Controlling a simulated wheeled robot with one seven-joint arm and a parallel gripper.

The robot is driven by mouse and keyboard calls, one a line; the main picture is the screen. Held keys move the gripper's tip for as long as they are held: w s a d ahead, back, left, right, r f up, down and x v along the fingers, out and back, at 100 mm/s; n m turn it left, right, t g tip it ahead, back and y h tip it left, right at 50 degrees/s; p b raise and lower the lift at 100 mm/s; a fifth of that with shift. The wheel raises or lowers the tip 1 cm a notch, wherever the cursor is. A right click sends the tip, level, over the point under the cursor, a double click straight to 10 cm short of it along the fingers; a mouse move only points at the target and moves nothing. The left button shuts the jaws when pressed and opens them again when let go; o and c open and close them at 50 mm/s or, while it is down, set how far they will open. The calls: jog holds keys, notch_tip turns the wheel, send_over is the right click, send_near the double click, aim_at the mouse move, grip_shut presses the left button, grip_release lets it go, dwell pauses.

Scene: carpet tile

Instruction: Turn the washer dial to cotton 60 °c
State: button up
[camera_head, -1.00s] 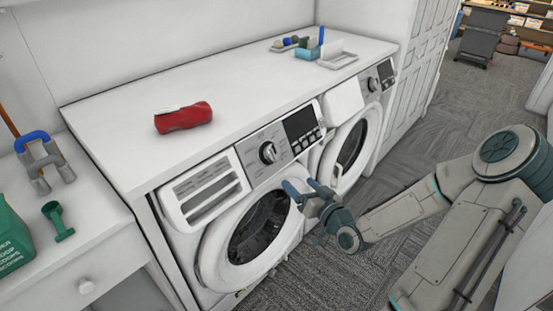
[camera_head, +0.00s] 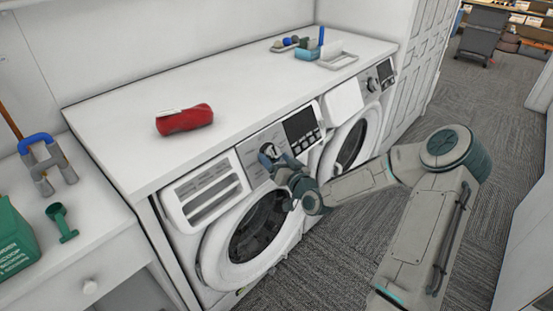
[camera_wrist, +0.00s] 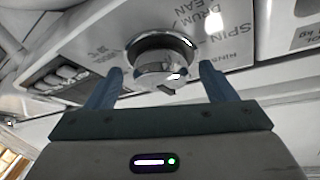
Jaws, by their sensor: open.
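The near washer has a round silver dial (camera_head: 268,151) on its control panel, left of a dark display. In the wrist view the dial (camera_wrist: 160,62) stands close ahead, with panel lettering such as "SPIN" and "DRUM" around it. My gripper (camera_head: 267,156) is at the dial, partly covering it in the head view. In the wrist view my gripper (camera_wrist: 161,86) is open, with one blue finger on each side of the dial. Gaps show between the fingers and the dial. The dial's pointer setting and the cotton 60 °C mark cannot be read.
A second washer (camera_head: 350,145) stands to the right. The white countertop (camera_head: 240,90) above holds a red cloth roll (camera_head: 184,119) and a white tray (camera_head: 337,60). A side counter at left holds a green scoop (camera_head: 61,222). Carpet floor is free at right.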

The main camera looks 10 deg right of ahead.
jog(key=c, duration=1)
jog(key=shift+a+m, duration=0.1)
jog(key=shift+m, duration=0.4)
jog(key=m+h, duration=0.2)
jog(key=m, duration=0.1)
jog(key=m+p, duration=0.1)
jog(key=shift+a+r+g+h, duration=0.2)
jog(key=shift+r+g+h, duration=0.05)
jog(key=shift+g+h, duration=0.15)
jog(key=shift+a+r+m+g+h+p, duration=0.1)
jog(key=shift+m+g+h+p, duration=0.35)
jog(key=shift+m, duration=0.85)
jog(key=shift+a+r+m+g+h+p, duration=0.1)
jog(key=shift+m+g+h+p, duration=0.15)
jog(key=shift+m+h, duration=0.75)
jog(key=shift+m+y, duration=0.35)
jog(key=shift+m, duration=0.15)
jog(key=o, duration=1)
jog(key=shift+d, duration=0.1)
